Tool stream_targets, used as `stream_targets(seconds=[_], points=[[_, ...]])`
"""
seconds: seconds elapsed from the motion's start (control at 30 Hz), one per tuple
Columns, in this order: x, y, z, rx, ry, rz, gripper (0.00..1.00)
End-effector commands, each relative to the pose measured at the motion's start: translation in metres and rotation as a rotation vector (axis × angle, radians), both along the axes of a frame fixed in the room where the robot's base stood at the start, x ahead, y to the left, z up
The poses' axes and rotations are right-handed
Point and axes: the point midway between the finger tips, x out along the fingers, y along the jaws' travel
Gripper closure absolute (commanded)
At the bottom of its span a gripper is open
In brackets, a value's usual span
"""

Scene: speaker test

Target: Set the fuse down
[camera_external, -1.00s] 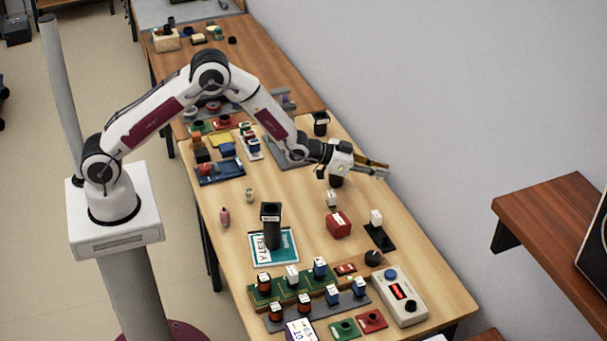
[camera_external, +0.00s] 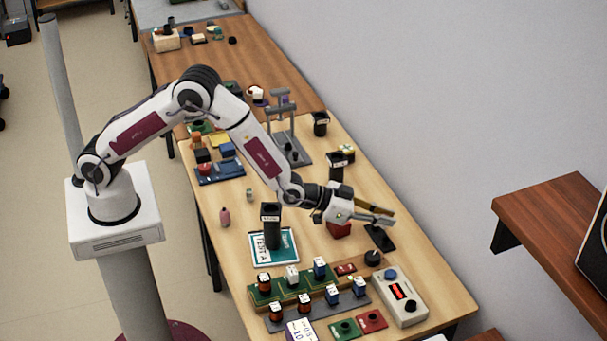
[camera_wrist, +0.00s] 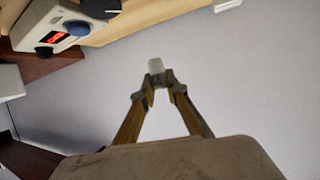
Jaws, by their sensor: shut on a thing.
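My gripper (camera_wrist: 156,88) is shut on a small pale, whitish piece, likely the fuse (camera_wrist: 155,66), held at the fingertips in the wrist view. Behind it there is only the grey wall. In the external view my gripper (camera_external: 390,218) reaches over the right side of the wooden table, above a black flat base (camera_external: 380,238). The fuse is too small to make out there. I cannot tell how high it is above the base.
A grey control box (camera_external: 400,297) with a red display stands at the front right. A black upright holder on a teal card (camera_external: 288,260) stands to the left. Several coloured blocks fill the front boards.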

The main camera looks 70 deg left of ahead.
Motion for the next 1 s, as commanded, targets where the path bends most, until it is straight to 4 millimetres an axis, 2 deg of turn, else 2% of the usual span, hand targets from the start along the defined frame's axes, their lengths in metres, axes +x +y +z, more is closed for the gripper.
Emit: stream_targets(seconds=[0.2, 0.53, 0.67, 1.0], points=[[-0.021, -0.018, 0.002, 0.0, -0.001, 0.042, 1.0], [-0.05, -0.02, -0.002, 0.001, 0.0, 0.156, 1.0], [-0.058, -0.007, -0.006, 0.001, 0.0, 0.225, 1.0], [-0.067, 0.048, -0.015, 0.002, -0.001, 0.406, 1.0]])
